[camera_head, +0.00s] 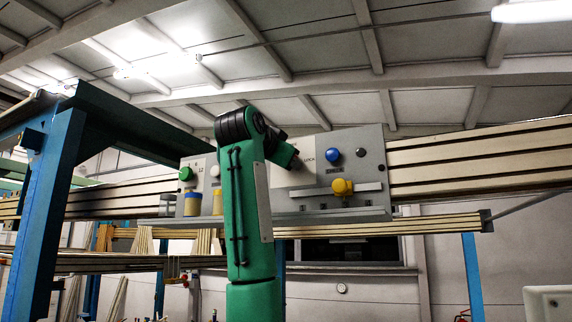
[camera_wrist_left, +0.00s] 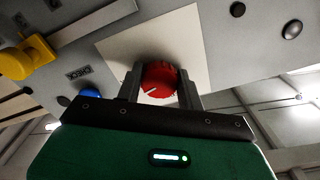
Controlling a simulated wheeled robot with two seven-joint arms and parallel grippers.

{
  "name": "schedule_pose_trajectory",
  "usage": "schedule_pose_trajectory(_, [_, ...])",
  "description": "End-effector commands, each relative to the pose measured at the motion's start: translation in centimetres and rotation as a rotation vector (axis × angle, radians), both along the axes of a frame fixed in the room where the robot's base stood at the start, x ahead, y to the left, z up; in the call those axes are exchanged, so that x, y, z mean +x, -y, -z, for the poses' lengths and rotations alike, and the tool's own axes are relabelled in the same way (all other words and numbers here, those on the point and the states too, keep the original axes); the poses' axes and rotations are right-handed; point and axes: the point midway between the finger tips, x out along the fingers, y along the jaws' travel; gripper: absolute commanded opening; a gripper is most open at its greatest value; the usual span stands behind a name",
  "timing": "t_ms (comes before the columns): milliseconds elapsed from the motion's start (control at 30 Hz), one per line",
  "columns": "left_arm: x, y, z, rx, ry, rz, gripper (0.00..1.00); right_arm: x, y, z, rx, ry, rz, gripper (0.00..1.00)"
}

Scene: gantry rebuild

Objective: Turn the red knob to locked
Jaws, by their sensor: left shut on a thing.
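In the left wrist view a round red knob (camera_wrist_left: 159,79) with a white pointer line sits on a pale square plate (camera_wrist_left: 118,50) of the grey panel. My left gripper (camera_wrist_left: 160,88) is shut on the red knob, one finger on each side. In the head view my green left arm rises in front of the panel (camera_head: 372,150), and its wrist reaches toward the pale plate. My right gripper is in neither view.
A yellow handle (camera_head: 342,187) and a blue button (camera_head: 333,155) are on the panel right of my arm. A blue post (camera_head: 40,200) stands at the left.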

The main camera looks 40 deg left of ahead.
Motion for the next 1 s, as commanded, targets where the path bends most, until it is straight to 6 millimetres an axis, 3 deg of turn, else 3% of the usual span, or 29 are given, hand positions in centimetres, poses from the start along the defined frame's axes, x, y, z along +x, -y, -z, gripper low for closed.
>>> schedule_pose_trajectory(400, [-0.02, -0.05, 0.07, 0.217, -0.072, 0.001, 0.15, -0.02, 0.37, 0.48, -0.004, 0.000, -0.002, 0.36])
schedule_pose_trajectory(1000, [0.02, 0.01, 0.05, 0.263, -0.087, 0.001, 0.15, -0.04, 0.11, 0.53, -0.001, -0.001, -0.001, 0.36])
